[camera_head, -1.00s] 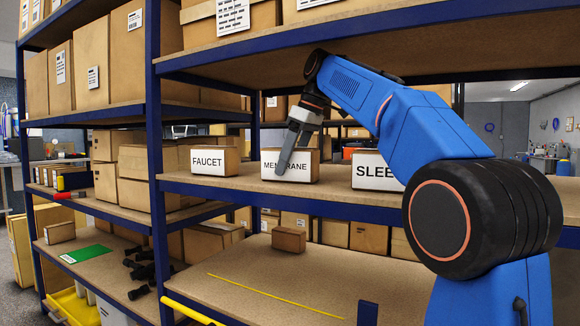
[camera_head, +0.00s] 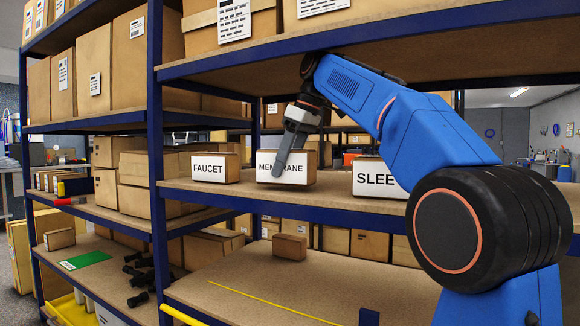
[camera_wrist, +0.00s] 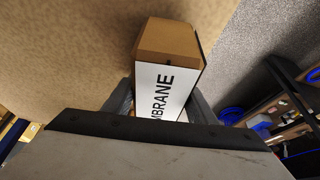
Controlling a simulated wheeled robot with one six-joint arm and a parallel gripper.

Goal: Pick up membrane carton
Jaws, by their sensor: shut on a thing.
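The membrane carton (camera_head: 271,169) is a brown box with a white front label. It stands on the middle shelf between the faucet carton (camera_head: 216,167) and the sleeve carton (camera_head: 365,178). My gripper (camera_head: 283,168) is shut on it, with a finger across the label. In the wrist view the membrane carton (camera_wrist: 172,77) sits between the two fingers (camera_wrist: 158,107), and the lower part of its label is hidden by the gripper body. I cannot tell for sure whether its base is clear of the shelf.
The middle shelf board (camera_head: 240,195) has a blue front edge. Another shelf (camera_head: 440,45) hangs above my arm. A blue upright (camera_head: 156,130) stands at left. A small box (camera_head: 289,247) sits on the lower shelf, which is otherwise mostly bare.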

